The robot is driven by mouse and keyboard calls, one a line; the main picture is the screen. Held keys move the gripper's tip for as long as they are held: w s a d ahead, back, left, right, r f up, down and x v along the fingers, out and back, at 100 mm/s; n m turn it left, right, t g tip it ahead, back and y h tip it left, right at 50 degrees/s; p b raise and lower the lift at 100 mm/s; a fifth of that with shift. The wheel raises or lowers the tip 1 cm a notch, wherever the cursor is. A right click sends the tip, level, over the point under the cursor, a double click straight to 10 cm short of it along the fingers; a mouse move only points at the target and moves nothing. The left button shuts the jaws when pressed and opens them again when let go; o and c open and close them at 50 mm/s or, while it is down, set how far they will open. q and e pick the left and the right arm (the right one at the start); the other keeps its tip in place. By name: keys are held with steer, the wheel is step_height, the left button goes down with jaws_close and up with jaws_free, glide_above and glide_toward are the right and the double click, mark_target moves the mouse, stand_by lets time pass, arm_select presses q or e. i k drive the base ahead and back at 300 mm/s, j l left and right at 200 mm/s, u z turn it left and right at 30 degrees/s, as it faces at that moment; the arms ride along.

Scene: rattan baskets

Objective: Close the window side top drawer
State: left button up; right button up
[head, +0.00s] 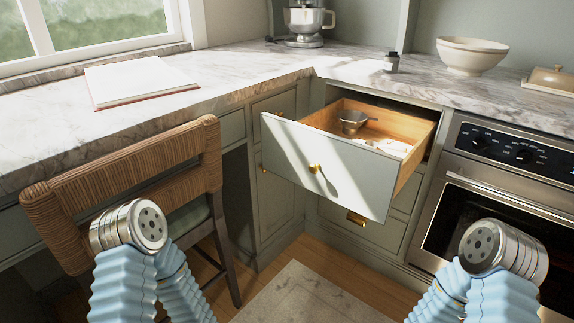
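A top drawer (330,172) with a pale grey-green front and wooden inside is pulled well out, left of the oven and on the side toward the window. Its brass knob (314,168) faces me. Inside are a small metal bowl (352,122) and some white items (392,147). Two of my arms with blue sleeves and round metal joints show at the lower left and lower right, both apart from the drawer. No gripper fingers are visible in the head view.
A rattan-backed chair (130,185) stands at left under the marble counter (230,80). The oven (505,190) is to the right of the drawer. A closed drawer with a brass pull (356,218) is below. A rug (310,295) lies on the open floor in front.

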mark_target(313, 152)
steer(key=i+l+u, duration=0.4)
steer(key=i+l, duration=0.35)
